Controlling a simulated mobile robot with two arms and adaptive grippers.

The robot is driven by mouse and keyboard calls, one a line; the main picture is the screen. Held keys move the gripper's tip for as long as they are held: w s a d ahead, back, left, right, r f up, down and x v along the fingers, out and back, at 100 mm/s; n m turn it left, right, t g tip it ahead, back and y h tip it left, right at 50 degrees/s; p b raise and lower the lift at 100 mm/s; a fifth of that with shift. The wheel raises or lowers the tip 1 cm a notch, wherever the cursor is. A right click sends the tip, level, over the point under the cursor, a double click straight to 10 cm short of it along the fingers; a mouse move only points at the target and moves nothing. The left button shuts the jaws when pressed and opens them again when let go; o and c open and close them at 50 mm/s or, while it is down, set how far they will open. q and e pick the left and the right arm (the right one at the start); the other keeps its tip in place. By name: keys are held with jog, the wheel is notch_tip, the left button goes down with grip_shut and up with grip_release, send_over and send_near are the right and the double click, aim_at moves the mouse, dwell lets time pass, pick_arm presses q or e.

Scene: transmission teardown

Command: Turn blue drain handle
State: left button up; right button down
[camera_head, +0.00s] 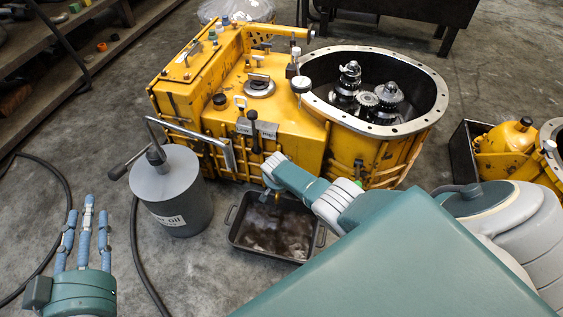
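The yellow transmission housing (265,125) stands on the floor, with a dark drain tray (240,234) holding dark liquid in front of it. My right gripper (275,180) is at the housing's lower front, just above the tray. Its fingers hide the drain spot, so I cannot make out the blue drain handle or whether the fingers touch it. A small brass-coloured part (277,198) shows just under the fingertips. My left gripper (87,213) is at the lower left, its blue-grey fingers apart and empty, away from the housing.
A grey oil can (178,197) with a long handle stands left of the tray, close to it. Dark hoses (137,250) lie on the floor at the left. A shelf (50,45) is at the upper left. A dark crate (463,150) with yellow parts is at the right.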

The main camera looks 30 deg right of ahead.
jog(key=shift+a+m, duration=0.15)
jog(key=shift+m, duration=0.15)
dwell(0.4)
jog(key=c, duration=1.6)
grip_release()
jog(key=shift+v, duration=6)
jog(key=shift+w, duration=0.25)
